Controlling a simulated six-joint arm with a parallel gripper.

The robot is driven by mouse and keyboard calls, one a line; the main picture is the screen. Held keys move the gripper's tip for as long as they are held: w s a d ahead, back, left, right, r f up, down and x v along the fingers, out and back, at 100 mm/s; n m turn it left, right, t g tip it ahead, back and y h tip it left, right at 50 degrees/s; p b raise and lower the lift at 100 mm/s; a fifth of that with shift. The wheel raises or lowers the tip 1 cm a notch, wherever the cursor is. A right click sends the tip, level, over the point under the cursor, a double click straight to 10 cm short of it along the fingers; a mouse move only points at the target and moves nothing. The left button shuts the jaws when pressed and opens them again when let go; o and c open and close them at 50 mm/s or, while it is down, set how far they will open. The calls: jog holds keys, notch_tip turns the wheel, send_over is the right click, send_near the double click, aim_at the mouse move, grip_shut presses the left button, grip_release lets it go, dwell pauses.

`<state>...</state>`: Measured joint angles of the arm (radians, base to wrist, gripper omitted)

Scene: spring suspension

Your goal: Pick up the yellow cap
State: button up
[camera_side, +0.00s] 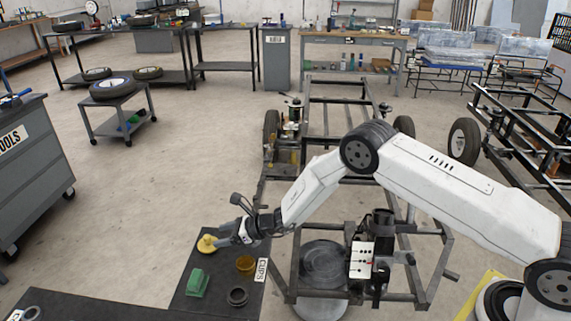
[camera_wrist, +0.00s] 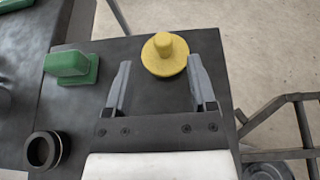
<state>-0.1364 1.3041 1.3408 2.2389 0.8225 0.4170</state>
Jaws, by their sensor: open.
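The yellow cap (camera_wrist: 165,55) is a round disc with a raised knob, sitting on the dark table near its far edge in the wrist view. In the side view the yellow cap (camera_side: 207,243) is at the left part of the table, beside my gripper's tips. My gripper (camera_wrist: 157,82) is open, with its two grey fingers apart. The cap lies between and slightly beyond the fingertips, nearer the right finger. In the side view my gripper (camera_side: 228,236) reaches left to the cap. Whether a finger touches the cap cannot be told.
A green block-like part (camera_side: 198,283), an amber ring-like cup (camera_side: 246,263) and a black ring (camera_side: 237,296) share the dark table (camera_side: 217,309). A metal frame (camera_side: 281,272) stands right of the table. Open floor lies to the left.

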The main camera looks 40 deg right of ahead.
aim_at(207, 236)
jog(key=shift+w+a+f, duration=0.1)
jog(key=shift+w, duration=0.05)
jog(key=shift+x, duration=2.5)
jog(key=shift+w, duration=0.15)
grip_shut()
